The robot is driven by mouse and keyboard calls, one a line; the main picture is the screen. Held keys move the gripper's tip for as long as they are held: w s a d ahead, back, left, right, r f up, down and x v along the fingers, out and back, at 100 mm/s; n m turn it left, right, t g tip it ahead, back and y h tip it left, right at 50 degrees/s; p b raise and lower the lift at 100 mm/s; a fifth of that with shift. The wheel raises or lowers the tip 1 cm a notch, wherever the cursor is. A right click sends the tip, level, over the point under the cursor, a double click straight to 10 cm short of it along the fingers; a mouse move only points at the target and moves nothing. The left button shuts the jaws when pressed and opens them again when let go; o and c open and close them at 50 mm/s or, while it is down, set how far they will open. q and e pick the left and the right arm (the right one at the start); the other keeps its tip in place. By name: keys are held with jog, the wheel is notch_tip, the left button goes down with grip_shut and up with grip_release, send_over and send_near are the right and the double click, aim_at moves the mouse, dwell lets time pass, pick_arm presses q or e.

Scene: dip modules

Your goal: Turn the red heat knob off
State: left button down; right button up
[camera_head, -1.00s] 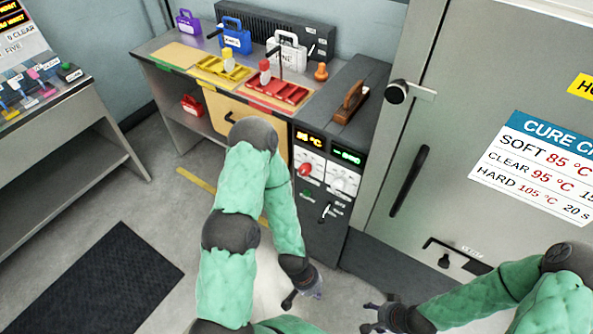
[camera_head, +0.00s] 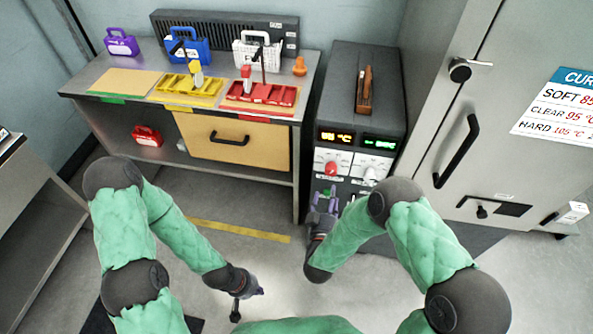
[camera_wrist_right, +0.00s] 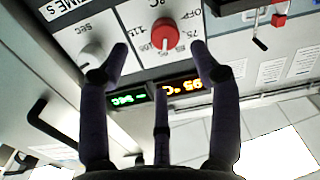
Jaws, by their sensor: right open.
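The red heat knob (camera_head: 331,168) is on the front panel of the dark control box, below the orange display. In the right wrist view the red knob (camera_wrist_right: 164,33) sits on a white dial plate with OFF and temperature marks around it. My right gripper (camera_head: 324,196) is just below the knob in the head view. In the wrist view its fingers (camera_wrist_right: 159,50) are spread open, with the knob seen between their tips and nothing held. I cannot tell the exact gap to the panel. My left gripper (camera_head: 247,288) hangs low over the floor, its fingers small and unclear.
A white knob (camera_head: 371,174) is beside the red one; it also shows in the wrist view (camera_wrist_right: 91,55). The orange display (camera_wrist_right: 181,88) seems to read 95 °C. A workbench (camera_head: 300,150) stands left, and a cabinet door with a black handle (camera_head: 457,152) right.

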aim_at(331, 173)
pick_arm(q)
jog(key=f+b, duration=0.3)
jog(key=shift+a, duration=0.25)
pick_arm(e)
jog(key=x, duration=0.7)
jog(key=r+x, duration=0.1)
jog(key=x, duration=0.2)
jog(key=shift+w+a+f, duration=0.1)
jog(key=shift+w, duration=0.25)
jog(key=shift+c, duration=0.2)
jog(key=c, duration=1.1)
